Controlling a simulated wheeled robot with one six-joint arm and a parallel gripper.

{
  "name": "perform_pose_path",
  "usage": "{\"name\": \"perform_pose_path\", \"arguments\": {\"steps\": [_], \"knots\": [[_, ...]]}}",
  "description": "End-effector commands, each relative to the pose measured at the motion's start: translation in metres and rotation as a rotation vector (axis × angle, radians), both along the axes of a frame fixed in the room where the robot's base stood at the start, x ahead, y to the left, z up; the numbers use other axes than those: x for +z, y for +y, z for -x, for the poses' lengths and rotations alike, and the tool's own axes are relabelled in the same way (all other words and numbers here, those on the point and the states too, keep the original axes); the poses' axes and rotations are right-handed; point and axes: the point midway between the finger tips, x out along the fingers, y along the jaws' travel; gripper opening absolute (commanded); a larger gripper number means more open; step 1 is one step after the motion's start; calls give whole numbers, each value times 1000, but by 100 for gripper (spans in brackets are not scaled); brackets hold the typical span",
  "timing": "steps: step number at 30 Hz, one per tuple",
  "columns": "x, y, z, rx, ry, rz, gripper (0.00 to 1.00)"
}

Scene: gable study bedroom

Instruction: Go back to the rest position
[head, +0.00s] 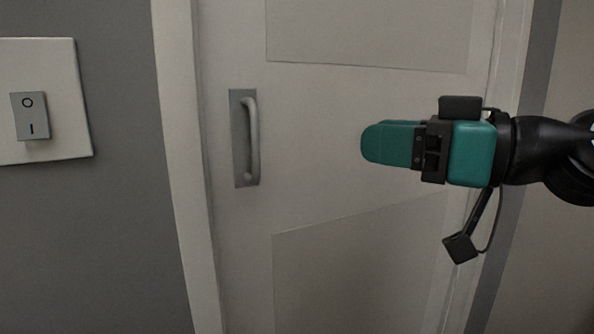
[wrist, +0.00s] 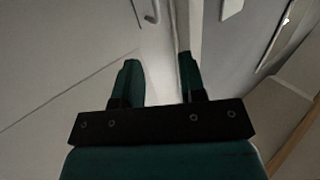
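My gripper (head: 372,143) is teal with black fittings. In the head view it reaches in from the right edge and points left, in front of the white door (head: 330,200). The fingers overlap from that side. In the wrist view my gripper (wrist: 160,65) shows two teal fingers apart with a clear gap. Nothing is held between them.
A grey door handle (head: 252,140) is left of my gripper, apart from it. A rocker switch (head: 30,116) on a white plate (head: 62,75) is on the grey wall at far left. A pale door frame (head: 180,150) stands between them.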

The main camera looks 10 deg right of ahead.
Motion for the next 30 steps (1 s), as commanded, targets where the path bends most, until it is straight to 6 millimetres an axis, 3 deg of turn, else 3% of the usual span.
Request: {"name": "perform_pose_path", "arguments": {"steps": [4, 9, 12, 18, 21, 23, 30], "knots": [[-39, 22, 10, 81, 177, 94, 38], [-116, 42, 42, 161, 562, 329, 38], [-148, 39, 60, 151, 742, 455, 38], [-188, 23, 93, 67, 1016, 669, 38], [-200, 11, 108, -1, 1128, 768, 38], [-175, 11, 105, -6, 1126, 753, 38], [-124, 11, 105, -4, 1122, 751, 38]]}}
